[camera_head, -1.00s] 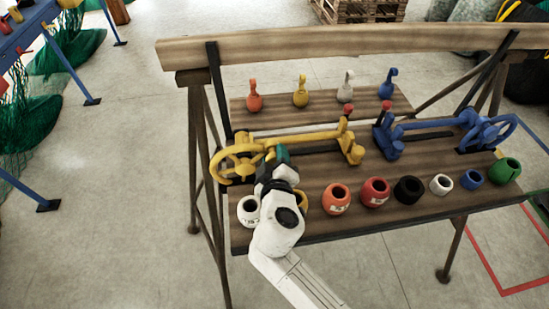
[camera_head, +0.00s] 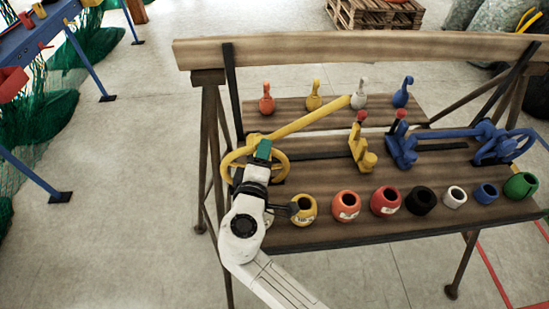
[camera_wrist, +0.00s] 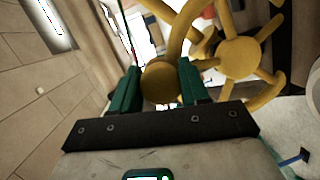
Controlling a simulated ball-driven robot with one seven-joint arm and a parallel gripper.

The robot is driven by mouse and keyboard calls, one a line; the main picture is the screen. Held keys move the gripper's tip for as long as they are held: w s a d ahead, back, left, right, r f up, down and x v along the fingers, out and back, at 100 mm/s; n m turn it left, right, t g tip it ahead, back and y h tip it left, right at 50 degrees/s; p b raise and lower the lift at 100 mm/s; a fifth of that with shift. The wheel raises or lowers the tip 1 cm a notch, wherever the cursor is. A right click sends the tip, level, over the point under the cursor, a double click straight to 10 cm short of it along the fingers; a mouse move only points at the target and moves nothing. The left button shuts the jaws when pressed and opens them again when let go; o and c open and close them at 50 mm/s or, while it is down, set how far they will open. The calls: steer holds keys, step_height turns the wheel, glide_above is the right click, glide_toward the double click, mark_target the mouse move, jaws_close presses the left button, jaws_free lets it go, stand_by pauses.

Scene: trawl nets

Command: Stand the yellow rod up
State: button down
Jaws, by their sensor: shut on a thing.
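The yellow rod (camera_head: 312,119) slants up to the right from the yellow handwheel (camera_head: 282,165) on the left of the bench. Its far end is in the air, apart from the yellow post (camera_head: 357,142) with a red knob. My gripper (camera_head: 263,150) is at the wheel. In the wrist view, its green fingers (camera_wrist: 158,84) are shut on a round yellow knob (camera_wrist: 160,80) at the wheel's rim. The wheel's hub and spokes (camera_wrist: 238,58) show to the right of the fingers. The wheel is partly hidden behind my gripper in the head view.
A blue rod (camera_head: 440,133) with its own wheel lies level at the right. Several coloured pots (camera_head: 346,205) line the bench front, close to my arm. Several small coloured hooked weights (camera_head: 313,96) stand on the back shelf. The floor left of the bench is clear.

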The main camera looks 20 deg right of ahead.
mark_target(229, 155)
steer(key=a+n, duration=0.2)
steer(key=w+a+n+h+b, duration=0.1)
steer(key=shift+a+f, duration=0.25)
steer(key=shift+a, duration=0.15)
steer(key=n, duration=0.1)
steer(key=a+n, duration=0.1)
steer(key=a+t+b, duration=0.1)
steer(key=shift+w+a+f+n+h, duration=0.1)
steer(key=shift+w+f+n+h, duration=0.25)
steer(key=shift+w+n+h, duration=0.05)
steer(key=a+f+n+b, duration=0.1)
steer(key=a+n+t, duration=0.1)
steer(key=n, duration=0.1)
steer(key=shift+w+a+f+b, duration=0.25)
steer(key=shift+w+f+b, duration=0.1)
steer(key=shift+w, duration=0.05)
steer(key=shift+w+a+f+n+h, duration=0.1)
steer(key=shift+a+f+n+h, duration=0.25)
steer(key=shift+n, duration=0.55)
steer(key=shift+f, duration=0.1)
steer(key=c, duration=0.9)
jaws_free()
steer(key=shift+o, duration=1.4)
steer(key=shift+r, duration=0.25)
steer(key=b+v, duration=0.1)
steer(key=v, duration=0.9)
steer(key=shift+s+f+b, duration=0.2)
steer(key=shift+s+b, duration=0.1)
steer(key=shift+b, duration=0.05)
